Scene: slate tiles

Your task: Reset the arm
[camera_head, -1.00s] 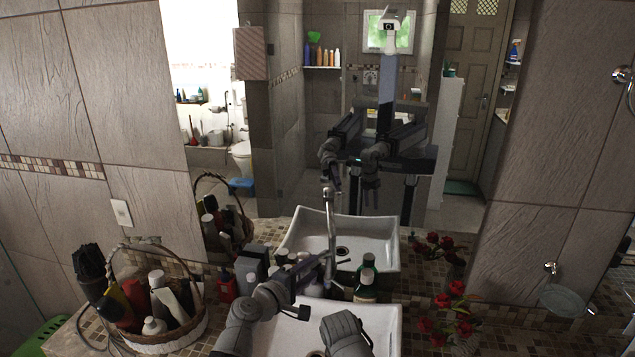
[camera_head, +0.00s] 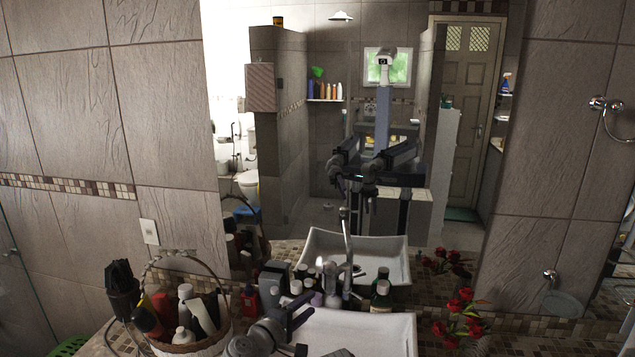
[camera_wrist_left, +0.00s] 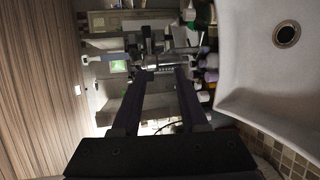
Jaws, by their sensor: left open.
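My left gripper (camera_head: 302,331) is at the bottom of the head view, over the left edge of the white sink (camera_head: 375,325). Its jaws are open with nothing between them. In the left wrist view the two long dark fingers of the left gripper (camera_wrist_left: 163,78) stand apart, with the sink (camera_wrist_left: 262,95) at the right. The mirror shows my reflection, with both arms folded in front, too small to read the jaws.
A wicker basket (camera_head: 212,341) of bottles stands left of the left gripper. Several bottles (camera_head: 381,296) and the tap (camera_head: 347,245) line the sink's back. Red flowers (camera_head: 462,305) stand at the right. A large mirror (camera_head: 310,215) rises behind the counter.

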